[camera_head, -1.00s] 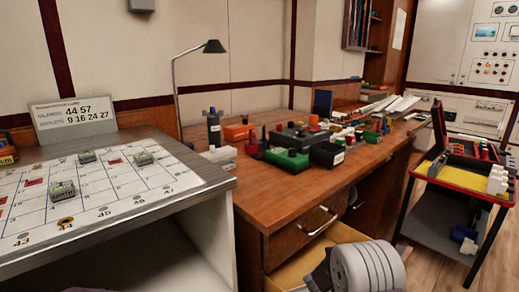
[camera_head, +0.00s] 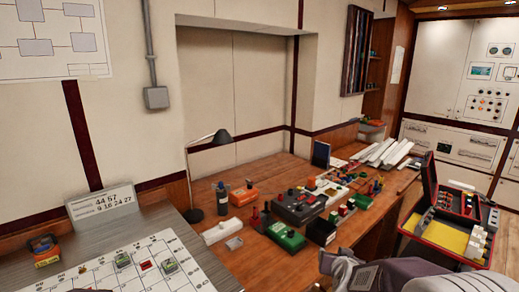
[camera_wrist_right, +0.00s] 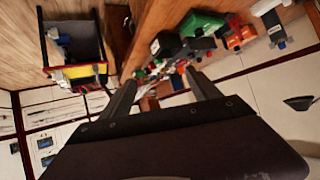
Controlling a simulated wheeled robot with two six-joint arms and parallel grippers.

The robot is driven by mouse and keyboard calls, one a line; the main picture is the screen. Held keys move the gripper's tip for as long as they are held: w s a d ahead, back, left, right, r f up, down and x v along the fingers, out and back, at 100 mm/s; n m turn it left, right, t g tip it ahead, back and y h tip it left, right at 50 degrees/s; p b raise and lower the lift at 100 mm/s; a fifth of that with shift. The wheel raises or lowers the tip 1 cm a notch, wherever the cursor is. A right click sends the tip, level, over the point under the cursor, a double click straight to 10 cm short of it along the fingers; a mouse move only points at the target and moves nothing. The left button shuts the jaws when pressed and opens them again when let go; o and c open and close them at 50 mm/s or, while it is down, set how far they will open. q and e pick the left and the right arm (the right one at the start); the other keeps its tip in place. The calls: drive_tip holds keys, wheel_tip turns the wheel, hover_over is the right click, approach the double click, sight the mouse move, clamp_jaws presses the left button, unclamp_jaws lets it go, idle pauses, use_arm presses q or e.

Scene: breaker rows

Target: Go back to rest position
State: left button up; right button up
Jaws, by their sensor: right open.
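My right gripper (camera_wrist_right: 163,88) shows in the right wrist view with its two dark fingers apart and nothing between them. In that view it hangs in the air, with the desk items and the tool cart beyond it. In the head view a grey part of my arm (camera_head: 385,276) comes in at the bottom right, in front of the wooden desk (camera_head: 262,268). Fingertips cannot be made out there. My left gripper is not in view.
The desk carries a black lamp (camera_head: 220,136), a green box (camera_head: 286,237), a black device (camera_head: 298,208) and several small parts. A board with a numbered grid (camera_head: 110,272) lies at left. A red-edged cart (camera_head: 440,247) stands at right. Floor shows beside the cart.

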drive_tip(key=s+a+r+n+g+y+p, duration=0.2)
drive_tip(key=s+a+g+p, duration=0.15)
drive_tip(key=s, duration=0.45)
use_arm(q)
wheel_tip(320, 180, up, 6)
use_arm(e)
drive_tip(key=s+f+g, duration=0.3)
drive_tip(key=s+f, duration=0.1)
drive_tip(key=s, duration=0.4)
drive_tip(key=s+a+f+n+g, duration=0.1)
drive_tip(key=s+f+g, duration=0.2)
drive_tip(key=s, duration=0.4)
drive_tip(key=shift+s+f+n+y, duration=0.3)
drive_tip(key=shift+s+f+y, duration=0.1)
drive_tip(key=shift+f, duration=0.05)
drive_tip(key=shift+g, duration=0.25)
